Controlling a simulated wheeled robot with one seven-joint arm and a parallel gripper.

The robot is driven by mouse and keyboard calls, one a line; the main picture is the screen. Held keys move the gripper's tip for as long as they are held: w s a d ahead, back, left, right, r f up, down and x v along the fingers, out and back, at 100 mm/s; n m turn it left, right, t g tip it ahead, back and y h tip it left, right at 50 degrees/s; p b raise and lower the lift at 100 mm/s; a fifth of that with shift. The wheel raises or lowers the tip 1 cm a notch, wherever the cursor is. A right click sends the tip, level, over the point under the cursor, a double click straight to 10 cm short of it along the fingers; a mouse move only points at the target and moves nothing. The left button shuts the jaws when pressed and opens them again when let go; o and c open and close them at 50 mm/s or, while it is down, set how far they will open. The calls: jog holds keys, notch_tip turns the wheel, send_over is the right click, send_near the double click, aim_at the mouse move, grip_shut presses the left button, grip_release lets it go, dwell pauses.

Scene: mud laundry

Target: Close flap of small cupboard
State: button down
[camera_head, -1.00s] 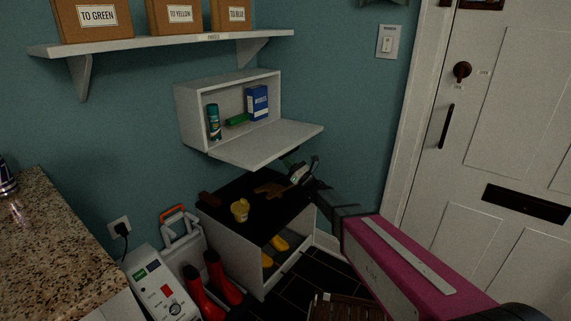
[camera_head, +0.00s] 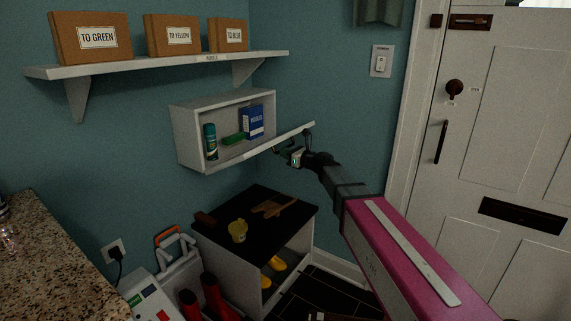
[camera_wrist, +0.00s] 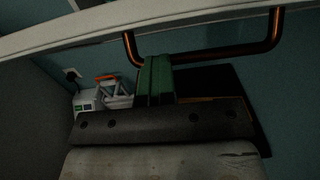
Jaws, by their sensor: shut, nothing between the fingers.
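The small white cupboard (camera_head: 188,140) hangs on the teal wall under the shelf. Its flap (camera_head: 262,147) is hinged along the bottom and still open, now seen nearly edge-on in the head view, sloping up to the right. In the wrist view the pale flap (camera_wrist: 100,18) crosses the top, with a copper bar handle (camera_wrist: 222,53) below its edge. My gripper (camera_head: 280,150) is at the flap's underside, its fingers shut and empty. In the wrist view its green fingers (camera_wrist: 155,78) overlap the handle; I cannot tell whether they touch it.
Inside the cupboard are a teal can (camera_head: 210,141), a green item (camera_head: 233,138) and a blue box (camera_head: 252,121). Below stands a black-topped bench (camera_head: 250,200) with a yellow item (camera_head: 238,230). The long shelf (camera_head: 160,65) above holds cardboard boxes. A door (camera_head: 500,150) is at right.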

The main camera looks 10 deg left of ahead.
jog(key=w+a+r+h, duration=0.1)
jog(key=a+r+h, duration=0.1)
jog(key=r, duration=0.2)
jog(key=w+a+r+g+h, duration=0.1)
jog(key=a+r+h, duration=0.1)
jog(key=a+r, duration=0.1)
jog(key=w+a+r+g+h, duration=0.1)
jog(key=a+r+h, duration=0.1)
jog(key=r, duration=0.3)
jog(key=shift+a+r, duration=0.15)
jog(key=shift+a, duration=0.3)
jog(key=w+a+r, duration=0.3)
jog(key=a+r, duration=0.2)
jog(key=a, duration=0.4)
jog(key=shift+w+a+r+g+h, duration=0.25)
jog(key=shift+w+a+g+h, duration=0.05)
jog(key=shift+w+g, duration=0.1)
jog(key=shift+d, duration=0.1)
